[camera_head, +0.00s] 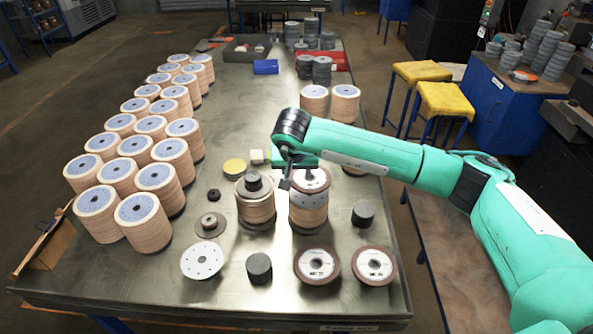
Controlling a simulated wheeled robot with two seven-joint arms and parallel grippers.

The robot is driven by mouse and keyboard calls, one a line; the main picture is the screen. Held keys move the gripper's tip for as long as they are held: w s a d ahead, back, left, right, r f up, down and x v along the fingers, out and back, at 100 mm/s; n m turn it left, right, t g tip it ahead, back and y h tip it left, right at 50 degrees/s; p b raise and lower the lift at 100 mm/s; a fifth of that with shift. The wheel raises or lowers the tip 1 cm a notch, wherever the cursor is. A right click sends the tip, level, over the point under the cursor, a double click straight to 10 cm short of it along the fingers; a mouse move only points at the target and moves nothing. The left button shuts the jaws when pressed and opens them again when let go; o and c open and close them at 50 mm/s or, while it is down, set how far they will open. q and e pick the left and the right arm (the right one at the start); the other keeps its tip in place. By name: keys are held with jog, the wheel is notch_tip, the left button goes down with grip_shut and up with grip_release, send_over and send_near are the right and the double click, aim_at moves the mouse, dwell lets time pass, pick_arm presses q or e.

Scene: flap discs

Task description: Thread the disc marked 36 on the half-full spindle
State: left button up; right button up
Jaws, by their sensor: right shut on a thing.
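My right gripper (287,181) is shut on the left edge of a brown-rimmed disc with a pale printed face (318,178). This disc is over a stack of pale discs (308,213) at the table's middle. I cannot tell whether it rests on the stack, and its number is not legible. The spindle inside that stack is hidden. Two similar brown-rimmed discs lie flat near the front edge, a left one (302,266) and a right one (389,266); their marks are too small to read surely. My left gripper is not in view.
Left of the held disc is another stack (256,211) with a dark hub on top. A low flanged piece (202,231), a white perforated plate (188,262) and dark cylinders (259,269) lie nearby. Tall stacks (143,226) fill the left side.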

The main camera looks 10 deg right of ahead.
jog(key=shift+f, duration=0.25)
jog(key=o, duration=1.3)
jog(key=b+v, duration=0.4)
jog(key=v, duration=1)
jog(key=shift+f, duration=0.1)
